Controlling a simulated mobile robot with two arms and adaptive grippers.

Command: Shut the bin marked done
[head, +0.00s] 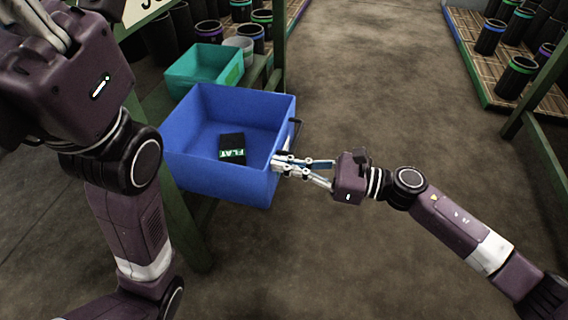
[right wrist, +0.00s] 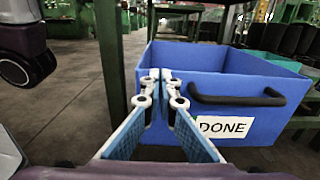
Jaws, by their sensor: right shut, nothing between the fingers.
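The blue bin (head: 185,165) stands out from the green frame, open at the top, with a black item marked FLAT (head: 231,148) inside. In the right wrist view the bin's front (right wrist: 270,130) carries a white DONE label (right wrist: 224,127) and a black bar handle (right wrist: 238,99). My right gripper (head: 277,163) is shut and empty, its tips at the bin's front face. In the wrist view its tips (right wrist: 160,75) are left of the handle; I cannot tell whether they touch the face. My left gripper (head: 45,22) shows partly at the top left; its jaw state is unclear.
A teal bin (head: 200,68) sits behind the blue one, with a grey cup (head: 240,48) and several dark sleeves beyond. A green post (right wrist: 110,60) stands left of the bin in the wrist view. Another rack (head: 482,95) is at the right, with clear floor between.

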